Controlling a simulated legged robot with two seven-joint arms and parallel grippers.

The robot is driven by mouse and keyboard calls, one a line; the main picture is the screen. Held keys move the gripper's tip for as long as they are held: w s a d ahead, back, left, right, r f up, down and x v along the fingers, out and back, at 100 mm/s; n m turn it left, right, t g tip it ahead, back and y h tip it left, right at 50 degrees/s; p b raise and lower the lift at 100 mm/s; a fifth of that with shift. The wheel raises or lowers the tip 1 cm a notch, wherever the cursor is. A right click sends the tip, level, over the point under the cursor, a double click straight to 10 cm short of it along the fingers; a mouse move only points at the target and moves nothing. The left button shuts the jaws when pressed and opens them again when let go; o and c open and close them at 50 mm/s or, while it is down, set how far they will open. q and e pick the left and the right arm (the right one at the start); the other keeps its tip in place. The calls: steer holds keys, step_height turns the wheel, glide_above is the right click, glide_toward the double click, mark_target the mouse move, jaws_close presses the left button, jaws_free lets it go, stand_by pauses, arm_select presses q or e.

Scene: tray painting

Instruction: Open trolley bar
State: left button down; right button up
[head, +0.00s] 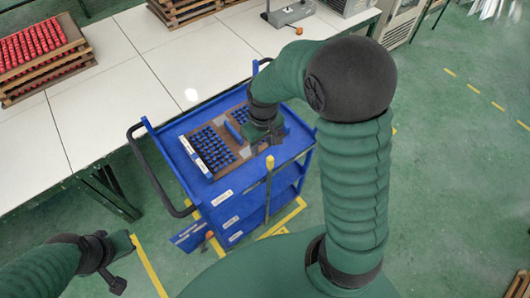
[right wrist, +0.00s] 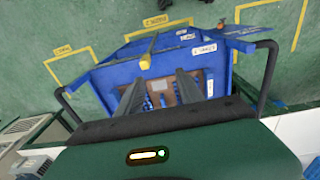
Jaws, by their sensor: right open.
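The blue trolley (head: 235,190) stands at the centre of the head view.
A wooden tray (head: 212,148) of blue parts lies on the trolley. A black handle (head: 157,180) sticks out at its left. White tables (head: 130,90) stand behind, with a crate of red parts (head: 35,50).

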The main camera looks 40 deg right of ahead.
steer(key=w+d+f, duration=0.3)
steer(key=d, duration=0.1)
steer(key=p, duration=0.2)
glide_above(271, 163)
steer(key=d, duration=0.2)
steer(key=shift+g+y, duration=0.3)
steer(key=f, duration=0.8)
steer(key=shift+w+a+f, duration=0.15)
steer(key=shift+w+f, duration=0.2)
steer(key=f, duration=0.2)
steer(key=f+p, duration=0.1)
steer(key=f, duration=0.4)
steer(key=shift+w+f+p, duration=0.25)
steer(key=shift+f+p, duration=0.05)
steer(key=shift+f, duration=0.05)
steer(key=shift+c, duration=1.1)
steer(key=shift+w+a+r, duration=0.1)
steer(key=shift+a, duration=0.35)
steer(key=c, duration=0.5)
steer(key=shift+a+r, duration=0.1)
steer(key=shift+a, duration=0.4)
jaws_close()
steer(key=shift+d, duration=0.5)
arm_select(q)
steer(key=d+r, duration=0.1)
steer(key=w+d+r, duration=0.1)
steer(key=d+r, duration=0.1)
steer(key=shift+r, duration=0.3)
arm_select(e)
steer(key=shift+a, duration=0.25)
